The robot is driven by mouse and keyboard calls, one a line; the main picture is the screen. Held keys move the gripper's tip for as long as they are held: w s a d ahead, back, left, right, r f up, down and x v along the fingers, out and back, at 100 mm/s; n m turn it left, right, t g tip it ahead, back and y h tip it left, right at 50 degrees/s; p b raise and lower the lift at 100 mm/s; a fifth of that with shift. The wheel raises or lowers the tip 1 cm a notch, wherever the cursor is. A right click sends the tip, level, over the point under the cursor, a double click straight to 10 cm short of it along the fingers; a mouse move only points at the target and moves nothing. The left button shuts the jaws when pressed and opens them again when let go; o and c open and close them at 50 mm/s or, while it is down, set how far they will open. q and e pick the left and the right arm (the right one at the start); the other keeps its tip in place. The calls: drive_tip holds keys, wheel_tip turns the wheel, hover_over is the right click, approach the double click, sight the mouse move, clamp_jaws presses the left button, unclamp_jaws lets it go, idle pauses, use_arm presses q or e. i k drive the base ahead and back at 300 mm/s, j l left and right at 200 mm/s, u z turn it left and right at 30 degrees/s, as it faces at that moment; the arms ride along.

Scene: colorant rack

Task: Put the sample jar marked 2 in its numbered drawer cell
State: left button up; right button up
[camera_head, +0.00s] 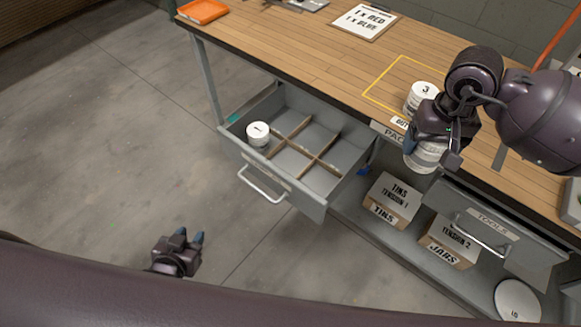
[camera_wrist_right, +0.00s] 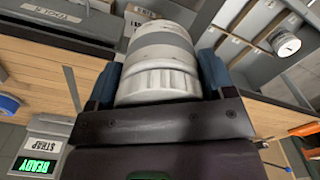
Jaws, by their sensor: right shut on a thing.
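My right gripper (camera_head: 432,150) is shut on a white and grey sample jar (camera_head: 425,156), held in front of the bench edge, right of the open drawer. The jar fills the space between the fingers in the right wrist view (camera_wrist_right: 158,62); no number shows on it. The open drawer (camera_head: 272,174) has wooden dividers forming several cells. A jar marked 1 (camera_head: 258,134) stands in a cell at its left end; the other visible cells look empty. A jar marked 3 (camera_head: 422,93) stands on the bench. My left gripper (camera_head: 190,237) is open and empty, low over the floor.
The wooden bench (camera_head: 290,50) carries a yellow outlined area, an orange tray (camera_head: 203,11) and a sign (camera_head: 366,21) reading 1 X RED, 1 X BLUE. A TOOLS drawer (camera_head: 490,222) is at the right.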

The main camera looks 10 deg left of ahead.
sight(288, 165)
drive_tip(key=k+j+u, duration=0.15)
drive_tip(key=k, duration=0.15)
drive_tip(key=k+u, duration=0.15)
drive_tip(key=k, duration=0.15)
drive_tip(key=u, duration=0.9)
